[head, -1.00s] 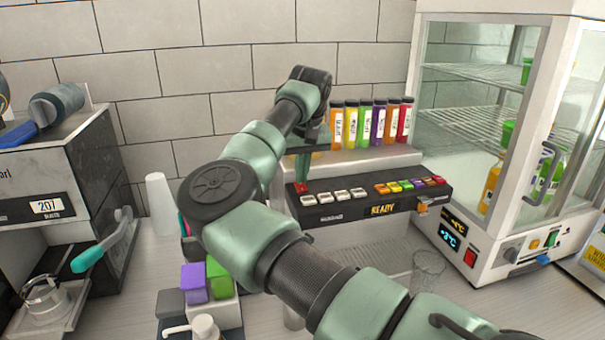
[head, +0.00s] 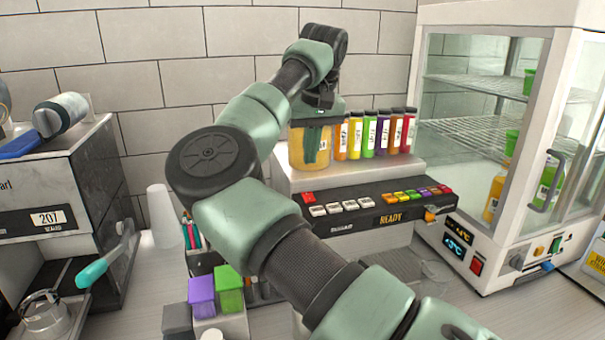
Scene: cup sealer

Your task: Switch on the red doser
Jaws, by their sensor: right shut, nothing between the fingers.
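The doser (head: 345,228) is a black sloped panel on a pale housing, with a lit orange READY display (head: 391,218). A red button (head: 308,197) is at the panel's left end, above several white buttons (head: 334,208). Several coloured buttons line the right half, with a red one (head: 445,189) at the far end. Coloured bottles stand behind, with a red bottle (head: 408,132) at the right end. My right gripper (head: 316,158) is shut and empty, pointing down above and behind the left red button, apart from it. My left gripper is not in view.
A yellow-orange container (head: 296,148) stands behind my right gripper. A glass display fridge (head: 490,150) is at right, and a coffee machine (head: 60,200) at left. A white cup stack (head: 164,215) and purple (head: 202,290) and green (head: 229,285) blocks stand nearer.

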